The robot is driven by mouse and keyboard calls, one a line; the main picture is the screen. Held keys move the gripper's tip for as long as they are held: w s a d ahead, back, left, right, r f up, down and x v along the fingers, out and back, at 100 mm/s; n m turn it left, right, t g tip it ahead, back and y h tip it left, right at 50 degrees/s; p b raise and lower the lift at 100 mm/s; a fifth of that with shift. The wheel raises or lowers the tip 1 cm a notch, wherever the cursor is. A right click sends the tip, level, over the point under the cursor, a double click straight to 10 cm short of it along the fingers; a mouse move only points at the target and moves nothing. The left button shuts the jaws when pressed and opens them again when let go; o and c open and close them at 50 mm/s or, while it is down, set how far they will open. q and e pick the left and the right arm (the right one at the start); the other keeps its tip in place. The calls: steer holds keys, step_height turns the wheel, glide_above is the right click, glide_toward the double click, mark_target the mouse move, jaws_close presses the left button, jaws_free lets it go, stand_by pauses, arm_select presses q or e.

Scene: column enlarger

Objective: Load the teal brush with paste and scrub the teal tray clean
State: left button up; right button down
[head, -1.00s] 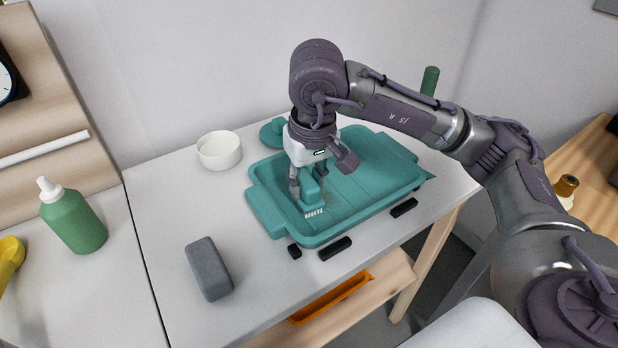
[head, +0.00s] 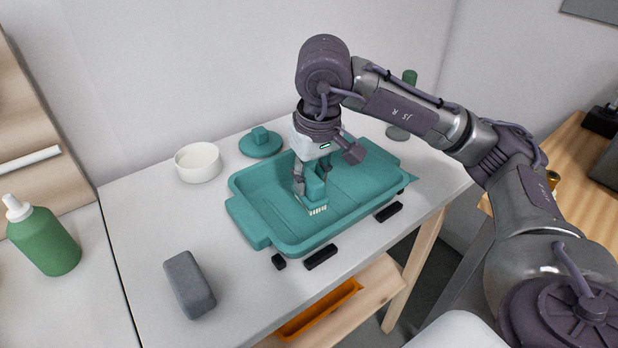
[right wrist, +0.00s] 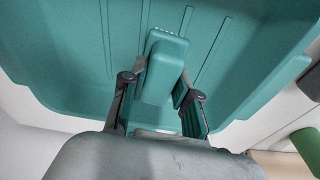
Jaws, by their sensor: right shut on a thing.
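The teal tray (head: 262,225) lies on the white table; its floor has shallow ridges and looks plain teal where it shows. My right gripper (head: 312,184) is shut on the teal brush (head: 316,188), inside the tray's outline. The brush's white bristles point down at the tray floor; I cannot tell whether they touch it or carry paste. In the right wrist view the brush (right wrist: 163,70) sits between the two fingers of the gripper (right wrist: 160,90), over the tray (right wrist: 70,50). My left gripper is not in view.
A white bowl (head: 198,163) and a round teal lid-like piece with a knob (head: 261,145) stand behind the tray. A grey block (head: 189,285) and green bottle (head: 45,240) are left. Small black blocks (head: 320,257) lie before the tray. An orange tray (head: 318,308) sits below.

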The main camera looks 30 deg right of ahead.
steer(key=shift+w+d+f+b, duration=0.1)
steer(key=shift+d+b, duration=0.35)
steer(key=shift+d, duration=0.6)
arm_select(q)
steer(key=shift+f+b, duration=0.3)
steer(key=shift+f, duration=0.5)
arm_select(e)
steer(key=shift+w+d, duration=0.1)
steer(key=shift+d, duration=1.1)
steer(key=shift+w+d+b, duration=0.1)
steer(key=shift+d+b, duration=0.3)
steer(key=shift+d, duration=1.8)
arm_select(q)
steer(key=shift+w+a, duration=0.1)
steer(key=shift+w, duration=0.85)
arm_select(e)
steer(key=shift+a, duration=0.1)
